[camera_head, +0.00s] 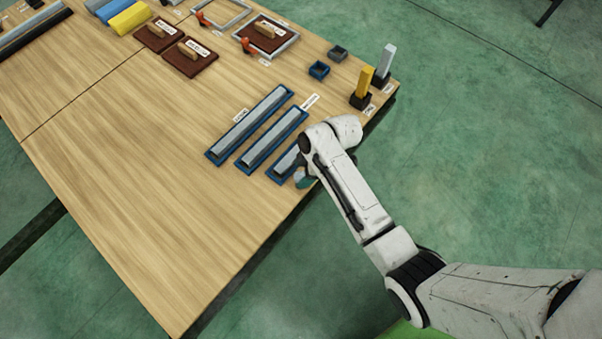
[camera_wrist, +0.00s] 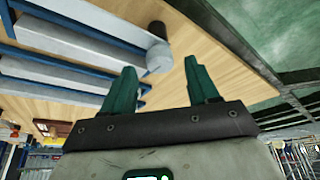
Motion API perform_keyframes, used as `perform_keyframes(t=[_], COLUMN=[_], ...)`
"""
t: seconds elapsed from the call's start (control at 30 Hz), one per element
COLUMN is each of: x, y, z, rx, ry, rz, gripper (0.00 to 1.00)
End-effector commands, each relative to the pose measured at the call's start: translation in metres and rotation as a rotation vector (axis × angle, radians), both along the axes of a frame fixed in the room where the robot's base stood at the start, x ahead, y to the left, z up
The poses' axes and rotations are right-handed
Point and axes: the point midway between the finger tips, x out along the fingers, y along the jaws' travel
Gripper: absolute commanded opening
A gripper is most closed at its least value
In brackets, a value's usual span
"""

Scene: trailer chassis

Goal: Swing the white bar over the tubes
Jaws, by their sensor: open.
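Several long pale grey tubes or bars lie side by side in blue trays (camera_head: 213,158) near the table's right edge. In the wrist view, a long white bar (camera_wrist: 90,18) runs from the upper left to a rounded end (camera_wrist: 158,56) with a dark cap. I cannot tell for certain which pale piece is the swinging bar. My gripper (camera_wrist: 160,66) has green fingers spread apart with nothing between them. The rounded end is just beyond the fingertips. In the head view, my gripper (camera_head: 302,179) is at the nearest tray, mostly hidden by my arm, which also covers part of that tray.
The wooden table (camera_head: 150,190) has a wide clear area left of the trays. Beyond are small blue boxes (camera_head: 319,69), a yellow block (camera_head: 363,82) and a grey block (camera_head: 385,60) on dark bases, and brown boards (camera_head: 190,56) with handles. Green floor lies right of the table.

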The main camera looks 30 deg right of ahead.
Motion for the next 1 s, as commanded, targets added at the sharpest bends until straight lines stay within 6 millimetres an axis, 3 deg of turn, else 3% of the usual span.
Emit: perform_keyframes(t=[0.2,0.5,1.0], x=[0.003,0.003,0.003], y=[0.006,0.006,0.006], z=[-0.016,-0.016,-0.016], rx=[-0.001,0.000,0.000], ry=[0.000,-0.001,0.000], rz=[0.000,0.000,-0.001], gripper=[0.59,0.59,0.11])
